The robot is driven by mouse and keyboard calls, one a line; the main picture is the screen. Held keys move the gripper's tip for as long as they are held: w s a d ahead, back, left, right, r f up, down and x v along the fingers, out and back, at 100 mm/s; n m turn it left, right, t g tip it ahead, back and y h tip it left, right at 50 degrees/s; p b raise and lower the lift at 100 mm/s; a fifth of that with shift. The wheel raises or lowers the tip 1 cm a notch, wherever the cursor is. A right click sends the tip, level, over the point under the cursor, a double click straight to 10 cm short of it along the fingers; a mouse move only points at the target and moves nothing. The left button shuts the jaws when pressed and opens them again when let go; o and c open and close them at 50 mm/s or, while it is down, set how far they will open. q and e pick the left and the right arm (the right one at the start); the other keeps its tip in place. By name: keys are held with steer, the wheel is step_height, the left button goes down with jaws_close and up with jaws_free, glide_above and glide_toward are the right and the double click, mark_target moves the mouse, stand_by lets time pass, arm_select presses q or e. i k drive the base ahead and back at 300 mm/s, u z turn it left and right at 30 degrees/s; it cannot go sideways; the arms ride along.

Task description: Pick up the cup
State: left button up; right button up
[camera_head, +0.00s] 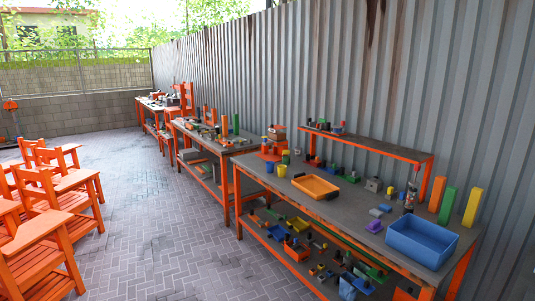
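A small yellow cup-like item (282,171) stands on the near grey workbench (345,212), towards its far left end. A small blue cup-like item (269,167) stands just left of it. Both are small in the picture, and I cannot tell which one is the task's cup. Neither of my grippers shows in the head view, and nothing is seen touching these items.
An orange tray (316,187) and a blue bin (422,241) stand on the near workbench. An orange raised shelf (368,145) runs along its back by the metal wall. Orange chairs (62,190) stand at left. The paved floor (150,225) between is clear.

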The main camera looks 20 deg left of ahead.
mark_target(270, 167)
steer(key=u, duration=0.95)
steer(key=i, duration=1.55)
steer(key=u, duration=1.1)
steer(key=i, duration=3.85)
steer(key=z, duration=1.85)
steer(key=i, duration=0.9)
steer(key=z, duration=0.95)
